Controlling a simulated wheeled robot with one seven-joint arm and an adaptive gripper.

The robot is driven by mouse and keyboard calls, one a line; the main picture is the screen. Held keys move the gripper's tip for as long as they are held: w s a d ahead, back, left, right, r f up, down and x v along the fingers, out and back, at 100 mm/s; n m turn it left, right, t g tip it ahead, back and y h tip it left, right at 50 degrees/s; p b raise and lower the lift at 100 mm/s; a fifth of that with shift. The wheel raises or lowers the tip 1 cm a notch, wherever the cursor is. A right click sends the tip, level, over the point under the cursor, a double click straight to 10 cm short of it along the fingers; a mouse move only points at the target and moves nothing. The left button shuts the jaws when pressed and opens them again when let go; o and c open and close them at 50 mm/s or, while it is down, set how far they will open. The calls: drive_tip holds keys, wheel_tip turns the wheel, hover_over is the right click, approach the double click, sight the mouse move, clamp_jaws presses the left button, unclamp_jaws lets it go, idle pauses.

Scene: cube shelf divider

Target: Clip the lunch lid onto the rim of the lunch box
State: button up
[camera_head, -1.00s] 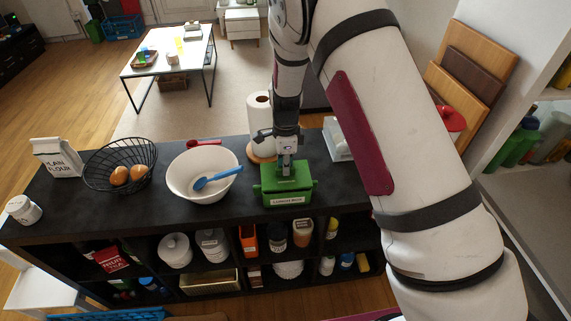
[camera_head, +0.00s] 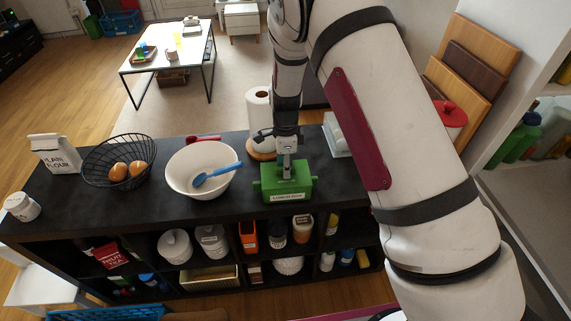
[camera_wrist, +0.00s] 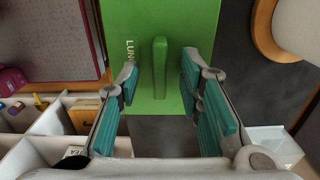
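The green lunch box (camera_head: 287,196) stands on the black counter, with a label on its front and green tabs sticking out at both sides. The green lid (camera_head: 299,172) lies over its top; whether it is fully seated on the rim I cannot tell. My gripper (camera_head: 287,172) points down over the lid. In the wrist view, the lid (camera_wrist: 192,25) has a raised green handle (camera_wrist: 160,68) standing between the teal finger pads of my gripper (camera_wrist: 160,80). Gaps show on both sides of the handle, so the fingers are open. The far side of the box is hidden.
A white bowl (camera_head: 180,183) with a blue spoon (camera_head: 216,173) stands left of the box. Behind are a paper towel roll (camera_head: 259,112) and a white item (camera_head: 337,136). Shelf cubbies lie below the counter.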

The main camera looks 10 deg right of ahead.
drive_tip(key=shift+r+p, duration=0.7)
drive_tip(key=shift+r, duration=1.8)
